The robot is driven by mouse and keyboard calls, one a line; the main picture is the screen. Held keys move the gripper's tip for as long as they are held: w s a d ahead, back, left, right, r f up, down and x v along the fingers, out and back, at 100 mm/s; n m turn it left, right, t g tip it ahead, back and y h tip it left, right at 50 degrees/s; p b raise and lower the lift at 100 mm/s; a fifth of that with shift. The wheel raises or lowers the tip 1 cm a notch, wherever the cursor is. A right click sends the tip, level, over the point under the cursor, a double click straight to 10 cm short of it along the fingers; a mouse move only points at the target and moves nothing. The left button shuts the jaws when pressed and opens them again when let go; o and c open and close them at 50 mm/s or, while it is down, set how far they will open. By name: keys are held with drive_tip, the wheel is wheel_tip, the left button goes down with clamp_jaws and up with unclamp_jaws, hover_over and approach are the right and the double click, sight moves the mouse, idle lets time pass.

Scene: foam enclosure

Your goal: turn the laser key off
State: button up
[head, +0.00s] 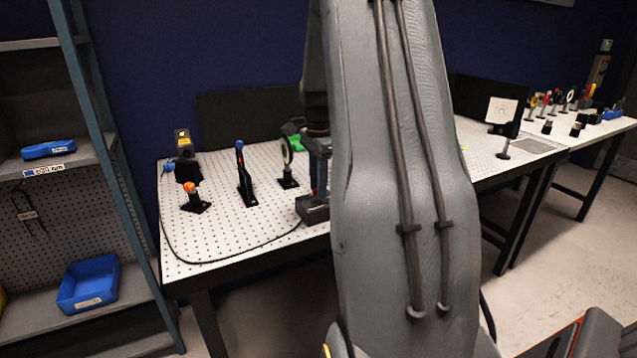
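A dark grey box (313,209) sits at the front edge of the white perforated table, partly hidden by my arm. A black cable runs to it. No key can be made out on it. My gripper (318,190) points down just above this box, partly hidden behind my large grey arm link. Its fingers are small and dark here, so I cannot tell whether they are open, shut or touching anything. A black device with a yellow top (184,146) stands at the table's back left; it may be the laser.
A shelf with a blue bin (88,284) is at left. A second bench with several small mounts is at right.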

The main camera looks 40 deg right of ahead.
clamp_jaws()
